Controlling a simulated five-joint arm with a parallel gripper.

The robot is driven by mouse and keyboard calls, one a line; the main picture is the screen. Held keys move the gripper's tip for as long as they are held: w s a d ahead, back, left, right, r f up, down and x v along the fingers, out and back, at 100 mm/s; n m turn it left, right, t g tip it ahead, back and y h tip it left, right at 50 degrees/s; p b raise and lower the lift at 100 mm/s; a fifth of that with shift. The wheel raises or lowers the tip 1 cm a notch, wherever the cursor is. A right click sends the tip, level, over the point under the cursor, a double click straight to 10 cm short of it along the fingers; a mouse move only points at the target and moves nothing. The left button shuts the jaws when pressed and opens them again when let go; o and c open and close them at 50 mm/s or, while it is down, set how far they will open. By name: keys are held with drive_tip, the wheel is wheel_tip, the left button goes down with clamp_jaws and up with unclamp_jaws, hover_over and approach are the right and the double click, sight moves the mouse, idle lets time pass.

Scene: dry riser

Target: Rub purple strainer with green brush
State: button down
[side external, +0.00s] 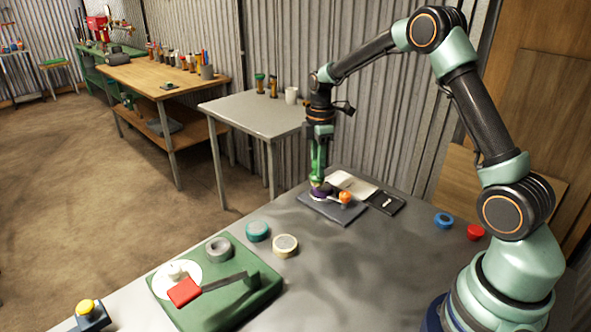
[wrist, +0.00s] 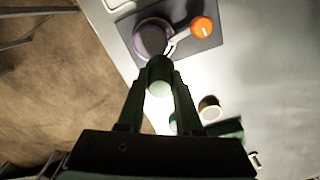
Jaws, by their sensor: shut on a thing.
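The purple strainer (side external: 319,194) lies on a dark grey mat (side external: 327,212) near the table's back edge. Its round bowl (wrist: 151,39) shows in the wrist view, with a pale handle ending in an orange knob (wrist: 202,27). My gripper (side external: 318,160) points down over the strainer, shut on the green brush (side external: 317,178). In the wrist view the rounded pale green end of the brush (wrist: 160,76) sits between the fingertips (wrist: 160,82), beside the strainer's near rim. The brush's lower end is at the strainer; whether they touch is unclear.
A black case (side external: 384,203) and a white sheet (side external: 352,184) lie beside the mat. Teal (side external: 257,231) and cream (side external: 285,245) rolls lie mid-table. A green board (side external: 222,302) holds a white plate, a grey roll and a red-ended tool. Blue (side external: 443,219) and red (side external: 475,231) rolls lie right.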

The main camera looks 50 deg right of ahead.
drive_tip(key=shift+r, duration=2.75)
